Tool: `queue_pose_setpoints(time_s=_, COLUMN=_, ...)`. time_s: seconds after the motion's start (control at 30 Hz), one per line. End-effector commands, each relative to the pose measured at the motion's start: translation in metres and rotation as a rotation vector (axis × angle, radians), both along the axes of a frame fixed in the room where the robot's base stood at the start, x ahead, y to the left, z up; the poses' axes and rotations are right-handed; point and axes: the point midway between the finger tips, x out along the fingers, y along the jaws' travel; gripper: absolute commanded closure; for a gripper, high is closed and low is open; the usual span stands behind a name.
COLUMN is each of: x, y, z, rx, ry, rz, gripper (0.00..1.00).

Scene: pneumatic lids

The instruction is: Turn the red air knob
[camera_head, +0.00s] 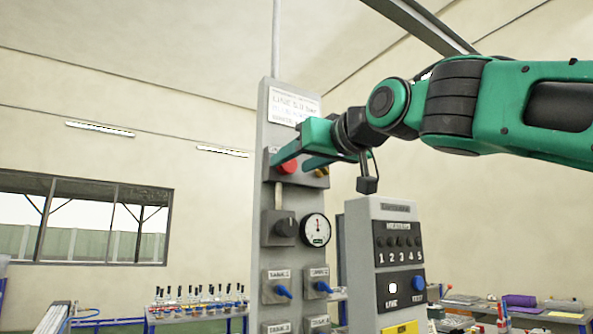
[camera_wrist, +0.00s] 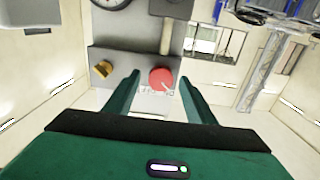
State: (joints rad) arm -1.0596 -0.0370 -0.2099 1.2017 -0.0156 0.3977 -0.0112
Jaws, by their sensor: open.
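The red air knob (camera_head: 287,167) sits near the top of a tall grey panel (camera_head: 263,225). In the wrist view the red knob (camera_wrist: 162,78) is round and lies between my two fingers, a little nearer the right one. My gripper (camera_head: 300,158) is open, its green fingers reaching to the panel on either side of the knob. In the wrist view my gripper (camera_wrist: 160,85) shows a gap on both sides of the knob. I cannot tell whether a finger touches it. In the head view the fingers partly cover the knob.
A yellow knob (camera_wrist: 102,69) is beside the red one on the same panel. A second grey console (camera_head: 378,214) with numbered switches stands to the right, below my arm.

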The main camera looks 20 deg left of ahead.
Motion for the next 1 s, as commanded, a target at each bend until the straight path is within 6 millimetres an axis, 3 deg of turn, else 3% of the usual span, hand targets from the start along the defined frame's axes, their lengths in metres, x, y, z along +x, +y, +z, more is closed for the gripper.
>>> queue_pose_setpoints(time_s=0.2, x=0.0098, y=0.0120, z=0.0000, rx=0.000, ry=0.000, rz=0.001, gripper=0.50)
queue_pose_setpoints(time_s=0.53, x=0.0114, y=0.0132, z=-0.0001, rx=0.000, ry=0.000, rz=0.000, gripper=0.50)
queue_pose_setpoints(time_s=0.7, x=0.0116, y=0.0130, z=-0.0001, rx=0.000, ry=0.000, rz=0.000, gripper=0.88)
queue_pose_setpoints(time_s=0.73, x=0.0116, y=0.0128, z=-0.0001, rx=0.001, ry=0.001, rz=0.000, gripper=0.91)
queue_pose_setpoints(time_s=1.0, x=0.0127, y=0.0111, z=-0.0001, rx=0.010, ry=0.014, rz=-0.003, gripper=0.91)
